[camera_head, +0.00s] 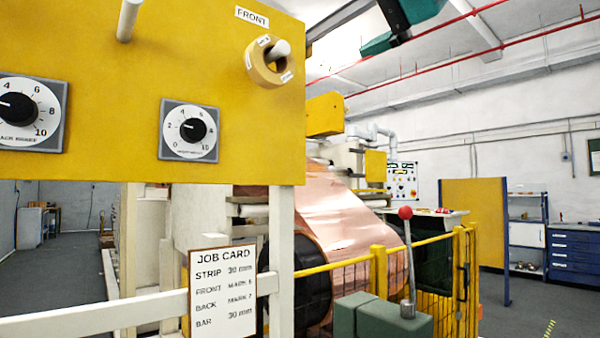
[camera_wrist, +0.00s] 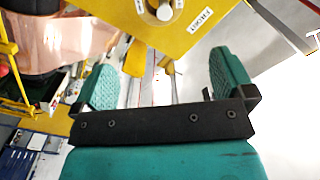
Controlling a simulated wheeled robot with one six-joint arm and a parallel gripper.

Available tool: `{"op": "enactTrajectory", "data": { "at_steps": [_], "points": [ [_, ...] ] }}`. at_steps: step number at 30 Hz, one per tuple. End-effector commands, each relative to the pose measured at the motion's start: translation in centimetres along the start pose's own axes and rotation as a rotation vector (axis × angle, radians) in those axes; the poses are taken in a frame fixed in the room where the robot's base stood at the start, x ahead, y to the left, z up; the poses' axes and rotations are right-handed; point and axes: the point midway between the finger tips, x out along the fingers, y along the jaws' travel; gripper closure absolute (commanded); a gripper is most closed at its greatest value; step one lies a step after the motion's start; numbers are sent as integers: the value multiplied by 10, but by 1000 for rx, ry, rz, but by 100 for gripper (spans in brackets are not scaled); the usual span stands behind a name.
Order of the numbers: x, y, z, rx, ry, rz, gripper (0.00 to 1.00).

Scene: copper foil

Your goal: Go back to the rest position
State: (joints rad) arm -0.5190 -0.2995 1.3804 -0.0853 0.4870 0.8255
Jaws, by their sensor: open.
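My gripper (camera_head: 398,26) is at the top of the head view, partly cut off by the frame edge, up by the ceiling and to the right of the yellow panel (camera_head: 120,160). In the wrist view my gripper (camera_wrist: 167,80) shows two teal padded fingers wide apart with nothing between them. The yellow panel (camera_wrist: 130,18) lies beyond the fingers there, with its FRONT label (camera_wrist: 200,20) and part of the round selector (camera_wrist: 160,12). In the head view the selector (camera_head: 268,62) is apart from my gripper.
A job card (camera_head: 223,292) hangs on a white rail. A copper foil roll (camera_head: 345,225) stands behind a yellow fence (camera_head: 467,285). A red-knobbed lever (camera_head: 407,250) rises from a green box. Two dials (camera_head: 190,130) (camera_head: 20,108) sit on the panel. Open floor (camera_head: 545,310) lies at right.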

Motion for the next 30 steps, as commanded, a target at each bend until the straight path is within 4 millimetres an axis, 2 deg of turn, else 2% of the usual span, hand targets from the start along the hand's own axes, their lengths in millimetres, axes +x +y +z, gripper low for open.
{"op": "enactTrajectory", "data": {
  "at_steps": [2, 5, 8, 10, 14, 18, 21, 25, 27, 30],
  "points": [
    [2, 4, 3, -7, -9, 8, 0],
    [11, 24, 22, -46, -61, 54, 0],
    [23, 67, 60, -127, -176, 139, 0],
    [28, 107, 97, -197, -289, 208, 0],
    [18, 182, 170, -316, -534, 308, 0],
    [-20, 253, 249, -404, -819, 365, 0],
    [-58, 291, 299, -437, -1015, 366, 0],
    [-105, 320, 347, -449, -1213, 337, 0],
    [-123, 328, 364, -449, -1281, 318, 0],
    [-139, 333, 377, -447, -1340, 298, 0]
  ]
}}
